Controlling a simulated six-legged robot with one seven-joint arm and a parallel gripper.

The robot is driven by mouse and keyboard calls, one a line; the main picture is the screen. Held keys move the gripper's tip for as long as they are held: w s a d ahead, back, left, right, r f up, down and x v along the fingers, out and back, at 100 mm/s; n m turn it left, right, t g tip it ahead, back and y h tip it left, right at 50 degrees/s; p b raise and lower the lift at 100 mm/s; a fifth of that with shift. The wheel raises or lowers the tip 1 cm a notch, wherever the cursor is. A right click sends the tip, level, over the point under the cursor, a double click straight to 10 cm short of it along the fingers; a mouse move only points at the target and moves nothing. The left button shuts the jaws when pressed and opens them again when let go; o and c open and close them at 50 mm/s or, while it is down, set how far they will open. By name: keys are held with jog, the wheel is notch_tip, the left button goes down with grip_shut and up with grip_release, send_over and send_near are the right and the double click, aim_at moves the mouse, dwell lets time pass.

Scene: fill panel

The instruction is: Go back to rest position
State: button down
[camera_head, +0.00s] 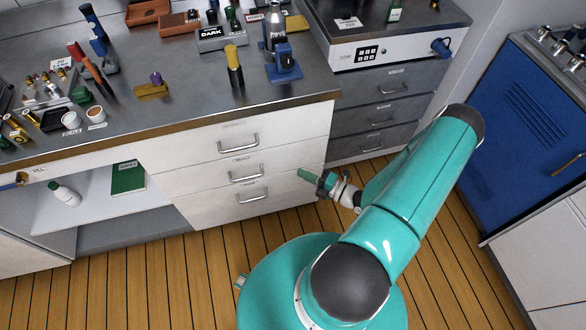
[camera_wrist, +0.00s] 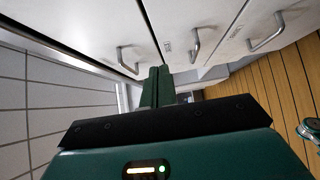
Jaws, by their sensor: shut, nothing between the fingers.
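My gripper (camera_head: 308,176) is at the end of my teal arm, in front of the white drawers (camera_head: 250,172) below the counter. Its green fingers are closed together with nothing between them. In the wrist view the shut fingers (camera_wrist: 158,84) point toward the white drawer fronts and their metal handles (camera_wrist: 194,46). The gripper is to the right of the handles in the head view. I cannot tell its exact distance from the drawer fronts.
The grey counter (camera_head: 180,105) holds bottles, tools and small boxes. A keypad unit (camera_head: 369,53) sits above grey drawers (camera_head: 380,95). A blue cabinet (camera_head: 520,120) stands at the right. An open shelf (camera_head: 95,210) holds a green book (camera_head: 128,178). Wooden floor (camera_head: 440,270) is clear.

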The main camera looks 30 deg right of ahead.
jog(key=shift+s+d, duration=0.3)
jog(key=shift+s, duration=0.3)
jog(key=a+r+n+g, duration=0.5)
jog(key=r+n+g, duration=0.3)
jog(key=r+n, duration=0.5)
jog(key=a+r+n+g, duration=0.65)
jog(key=r+n, duration=0.35)
jog(key=n, duration=0.4)
jog(key=s+a+r+n+t+h, duration=0.1)
jog(key=s+a+r+n+h, duration=0.1)
jog(key=r+n, duration=0.5)
jog(key=s+a+r+n+t+h, duration=0.2)
jog(key=s+r+n+h, duration=0.1)
jog(key=r+n, duration=0.4)
jog(key=s+a+r+n+t+h, duration=0.1)
jog(key=s+a+r+n+h, duration=0.1)
jog(key=r+n, duration=0.5)
jog(key=shift+s+a+r+h, duration=0.4)
jog(key=shift+s+r+h, duration=0.1)
jog(key=shift+s+h, duration=0.15)
